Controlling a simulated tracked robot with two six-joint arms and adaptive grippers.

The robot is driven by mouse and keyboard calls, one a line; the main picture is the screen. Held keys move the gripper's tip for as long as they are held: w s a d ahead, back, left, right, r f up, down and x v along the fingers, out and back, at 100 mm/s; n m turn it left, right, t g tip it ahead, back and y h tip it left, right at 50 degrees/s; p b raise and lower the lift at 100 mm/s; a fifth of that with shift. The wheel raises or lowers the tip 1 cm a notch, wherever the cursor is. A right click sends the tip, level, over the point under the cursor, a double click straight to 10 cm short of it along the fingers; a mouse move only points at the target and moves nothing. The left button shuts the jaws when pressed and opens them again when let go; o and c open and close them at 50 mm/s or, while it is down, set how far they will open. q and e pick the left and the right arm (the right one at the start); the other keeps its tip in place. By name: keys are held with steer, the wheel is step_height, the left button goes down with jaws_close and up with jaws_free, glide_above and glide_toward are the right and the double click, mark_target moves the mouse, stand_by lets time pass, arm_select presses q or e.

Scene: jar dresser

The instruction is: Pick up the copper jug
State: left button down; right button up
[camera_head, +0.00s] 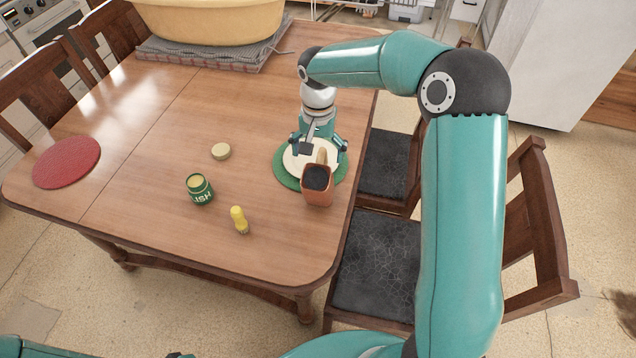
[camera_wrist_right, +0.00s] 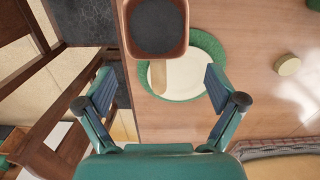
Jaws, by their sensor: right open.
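The copper jug (camera_head: 317,190), dark inside, stands near the table's right edge, at the front of a white plate on a green round mat (camera_head: 283,177). Its pale handle (camera_head: 322,156) points toward my right gripper (camera_head: 320,148). That gripper is open, with its fingers on either side over the plate. In the right wrist view the jug (camera_wrist_right: 156,28) is at the top centre. Its handle (camera_wrist_right: 158,74) lies between the spread fingertips (camera_wrist_right: 160,82), with clear gaps on both sides. My left gripper is not in view.
A green polish tin (camera_head: 200,190), a yellow-topped brush (camera_head: 240,220) and a round lid (camera_head: 221,151) are left of the jug. A red mat (camera_head: 67,161) lies far left. A yellow basin (camera_head: 215,22) stands at the back. Chairs (camera_head: 380,262) stand right of the table.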

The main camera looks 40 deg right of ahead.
mark_target(318, 166)
steer(key=shift+s+a+f+p, duration=0.15)
steer(key=shift+f+p, duration=0.35)
steer(key=shift+f, duration=1.8)
jaws_close()
